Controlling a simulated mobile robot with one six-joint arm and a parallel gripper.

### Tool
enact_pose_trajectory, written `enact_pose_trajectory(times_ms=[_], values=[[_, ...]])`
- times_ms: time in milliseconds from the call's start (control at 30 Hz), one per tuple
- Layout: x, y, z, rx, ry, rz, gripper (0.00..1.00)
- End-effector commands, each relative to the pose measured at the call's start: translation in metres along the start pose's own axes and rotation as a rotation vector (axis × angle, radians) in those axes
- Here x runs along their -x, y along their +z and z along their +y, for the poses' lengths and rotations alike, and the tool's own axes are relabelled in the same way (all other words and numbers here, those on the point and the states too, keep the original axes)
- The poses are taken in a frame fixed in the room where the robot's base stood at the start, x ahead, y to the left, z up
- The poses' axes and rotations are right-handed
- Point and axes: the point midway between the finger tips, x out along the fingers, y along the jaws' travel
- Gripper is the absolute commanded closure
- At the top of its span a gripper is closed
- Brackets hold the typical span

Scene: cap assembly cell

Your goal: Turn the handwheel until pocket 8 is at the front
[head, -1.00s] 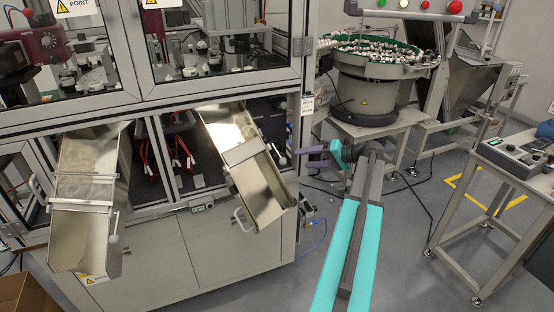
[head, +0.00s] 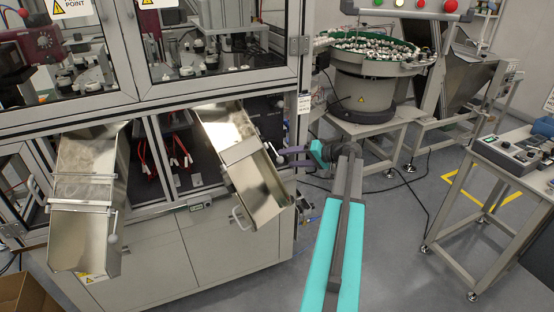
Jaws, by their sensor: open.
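My gripper (head: 289,156) is small in the head view, at the right front corner of the machine, beside the right metal chute (head: 240,165). Its jaws are open and point left. The fingertips overlap in the picture with the ball-ended lever on that chute's side; I cannot tell whether they touch. I cannot make out a handwheel for certain. White-capped parts stand on dark fixtures (head: 200,66) behind the machine's window, but no pocket numbers are readable, so which pocket is at the front cannot be told.
A left metal chute (head: 85,210) slopes out of the machine. A bowl feeder (head: 368,65) full of small parts stands on a table behind my arm. A control box (head: 510,150) sits on a wheeled stand at right. Grey floor (head: 400,260) between is clear.

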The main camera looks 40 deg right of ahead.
Motion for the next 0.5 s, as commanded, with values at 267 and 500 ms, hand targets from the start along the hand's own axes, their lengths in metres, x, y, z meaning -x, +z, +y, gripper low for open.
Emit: enact_pose_trajectory(times_ms=[267, 500], values=[[-0.04, -0.001, 0.0, 0.0, 0.0, -0.001, 0.41], [-0.065, -0.001, 0.0, -0.001, 0.001, 0.0, 0.41]])
